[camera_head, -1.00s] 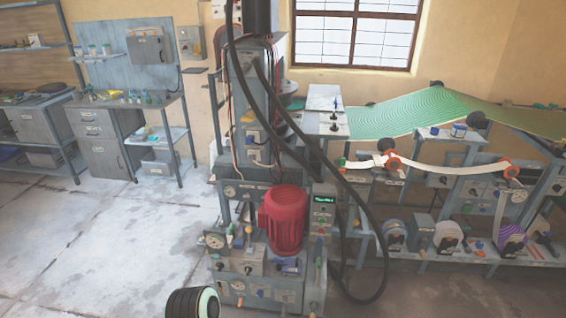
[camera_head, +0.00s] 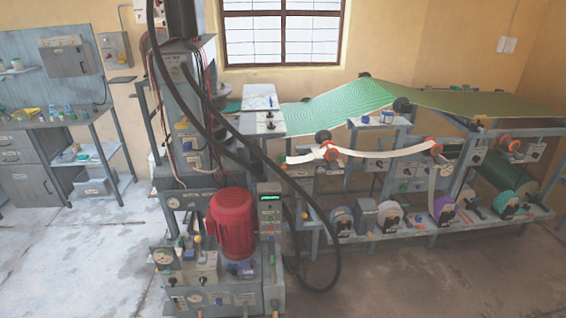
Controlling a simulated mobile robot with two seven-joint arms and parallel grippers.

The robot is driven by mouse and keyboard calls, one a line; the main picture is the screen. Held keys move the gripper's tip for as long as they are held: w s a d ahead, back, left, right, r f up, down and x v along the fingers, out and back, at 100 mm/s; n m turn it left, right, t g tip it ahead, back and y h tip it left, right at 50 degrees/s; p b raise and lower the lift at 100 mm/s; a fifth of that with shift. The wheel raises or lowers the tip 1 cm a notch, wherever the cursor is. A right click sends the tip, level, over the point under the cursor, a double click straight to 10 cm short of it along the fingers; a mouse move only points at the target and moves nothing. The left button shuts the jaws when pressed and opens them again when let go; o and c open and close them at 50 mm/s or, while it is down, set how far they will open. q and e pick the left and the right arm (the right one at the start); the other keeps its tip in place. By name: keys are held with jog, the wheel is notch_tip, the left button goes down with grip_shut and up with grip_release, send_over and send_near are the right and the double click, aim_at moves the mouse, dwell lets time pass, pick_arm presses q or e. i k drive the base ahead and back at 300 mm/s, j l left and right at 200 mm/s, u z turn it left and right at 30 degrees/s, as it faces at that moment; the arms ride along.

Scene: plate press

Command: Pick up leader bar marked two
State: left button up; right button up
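I cannot make out a leader bar marked two; any markings on the machine are too small to read. The plate press (camera_head: 185,120) stands left of centre, with a red motor (camera_head: 231,225) at its front. A green patterned sheet (camera_head: 345,103) runs over the rollers to its right. A white strip (camera_head: 385,154) hangs between orange-hubbed rollers below the sheet. Neither of my grippers is in view.
A workbench with drawers (camera_head: 25,170) and a small side shelf (camera_head: 95,160) stand at the left. Thick black hoses (camera_head: 300,190) loop down beside the motor. A low rack with several rolls (camera_head: 440,212) runs along the right. The floor (camera_head: 430,280) at front right is clear.

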aim_at(282, 157)
jog(key=i+l+u, duration=0.1)
jog(key=u, duration=1.05)
jog(key=i+l+u, duration=0.1)
jog(key=l+u, duration=0.7)
jog(key=l, duration=0.2)
jog(key=l+u, duration=0.3)
jog(key=l, duration=0.8)
